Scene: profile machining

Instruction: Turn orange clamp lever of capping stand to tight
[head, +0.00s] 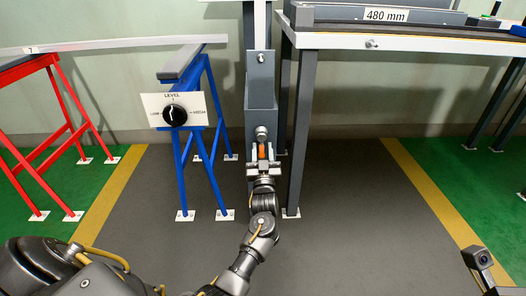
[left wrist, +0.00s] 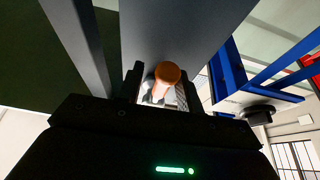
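The orange clamp lever (head: 262,151) shows as a small upright piece low on the front of the grey capping stand (head: 261,85), below a round metal knob (head: 262,132). My left gripper (head: 263,162) is at the lever, one finger on each side. In the left wrist view the lever's round orange end (left wrist: 167,73) is between the two dark fingers (left wrist: 160,92), with gaps visible beside it. The gripper looks open around it. The lever's lower part is partly hidden by the gripper.
A white panel with a black LEVEL dial (head: 175,115) is on the blue trestle (head: 185,180) to the left. A red trestle (head: 40,150) stands further left. A table with a 480 mm label (head: 386,15) is on the right, its grey leg (head: 300,130) close beside the stand. The grey floor (head: 350,220) is clear.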

